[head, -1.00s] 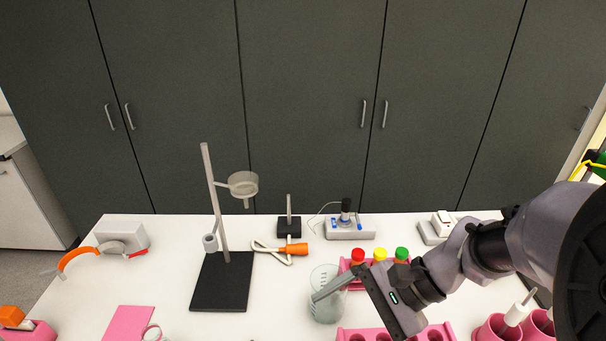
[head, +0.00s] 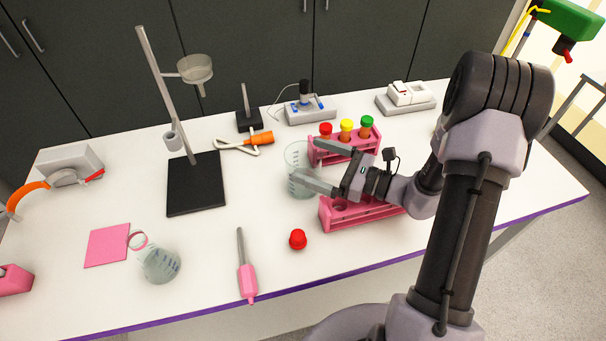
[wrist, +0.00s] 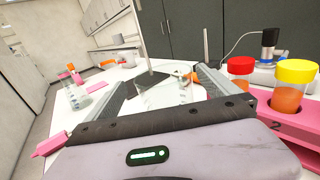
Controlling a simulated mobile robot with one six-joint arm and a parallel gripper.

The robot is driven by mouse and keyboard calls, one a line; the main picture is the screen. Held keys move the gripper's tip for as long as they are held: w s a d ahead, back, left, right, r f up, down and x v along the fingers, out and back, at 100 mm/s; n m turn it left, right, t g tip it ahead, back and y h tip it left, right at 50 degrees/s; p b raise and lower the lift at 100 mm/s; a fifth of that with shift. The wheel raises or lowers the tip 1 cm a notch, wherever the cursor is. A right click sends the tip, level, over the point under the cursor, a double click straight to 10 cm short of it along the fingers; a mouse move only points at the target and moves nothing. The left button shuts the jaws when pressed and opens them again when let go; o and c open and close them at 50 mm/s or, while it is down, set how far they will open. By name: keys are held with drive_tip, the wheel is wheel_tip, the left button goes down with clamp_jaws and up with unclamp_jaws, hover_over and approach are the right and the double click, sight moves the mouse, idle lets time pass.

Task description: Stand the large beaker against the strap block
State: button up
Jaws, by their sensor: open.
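A clear large beaker (head: 297,158) stands upright on the white table, left of the pink tube rack. A pale block (head: 75,160) with an orange strap-like band (head: 27,194) at the back left may be the strap block.
A pink rack (head: 345,152) with red, yellow and green capped tubes stands close right of the beaker. Another pink rack (head: 350,217) is in front. A stand with a black base (head: 196,188) is to the left. A smaller glass vessel (head: 160,264) stands front left.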

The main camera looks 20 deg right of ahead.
sight(289, 150)
drive_tip(key=b+x, duration=0.1)
drive_tip(key=x, duration=0.5)
drive_tip(key=shift+w+b, duration=0.3)
drive_tip(key=shift+b, duration=0.05)
drive_tip(key=c, duration=2)
drive_tip(key=shift+r, duration=0.15)
